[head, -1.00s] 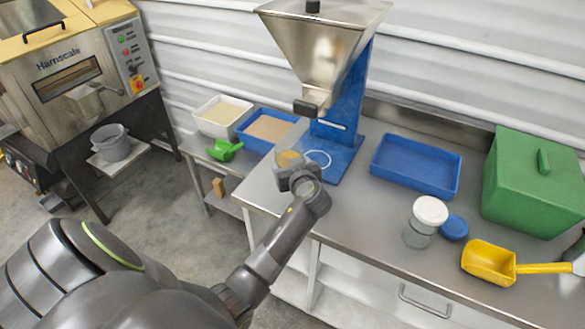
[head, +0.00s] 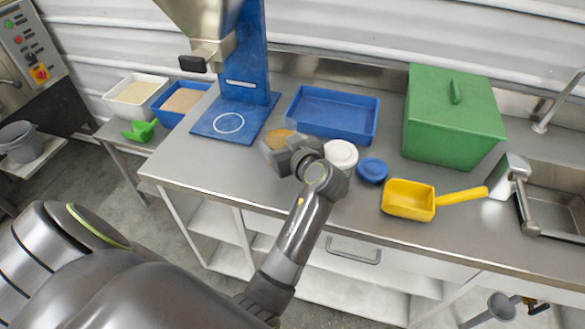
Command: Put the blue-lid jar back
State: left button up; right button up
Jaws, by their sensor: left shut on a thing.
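My left gripper (head: 290,151) is shut on a clear jar (head: 276,141) with yellowish-brown contents. The jar shows no lid, and the gripper partly hides it. It is over the steel counter, just right of the hopper's blue base; whether it touches the counter I cannot tell. A blue lid (head: 372,170) lies flat on the counter to the right. A jar with a white lid (head: 341,153) stands between them, its body mostly hidden by my arm. My right gripper is not in view.
The hopper's blue base (head: 206,124) has a white ring and nothing on it. A blue tray (head: 333,114) lies behind the held jar. A green box (head: 455,120), a yellow scoop (head: 410,200) and a sink (head: 556,198) are to the right. The counter's front left is clear.

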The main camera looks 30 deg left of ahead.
pick_arm(q)
jog(key=shift+s+a+f, duration=0.1)
jog(key=shift+a+f, duration=0.1)
jog(key=shift+f, duration=1.4)
notch_tip(320, 180, down, 3)
jog(key=shift+d+f+p, duration=0.1)
jog(key=shift+d+p, duration=0.05)
jog(key=shift+p, duration=0.2)
jog(key=shift+f, duration=0.1)
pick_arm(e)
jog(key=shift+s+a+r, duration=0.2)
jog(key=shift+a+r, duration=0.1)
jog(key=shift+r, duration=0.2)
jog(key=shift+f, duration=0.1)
pick_arm(q)
jog(key=shift+f, duration=0.2)
jog(key=o, duration=1.3)
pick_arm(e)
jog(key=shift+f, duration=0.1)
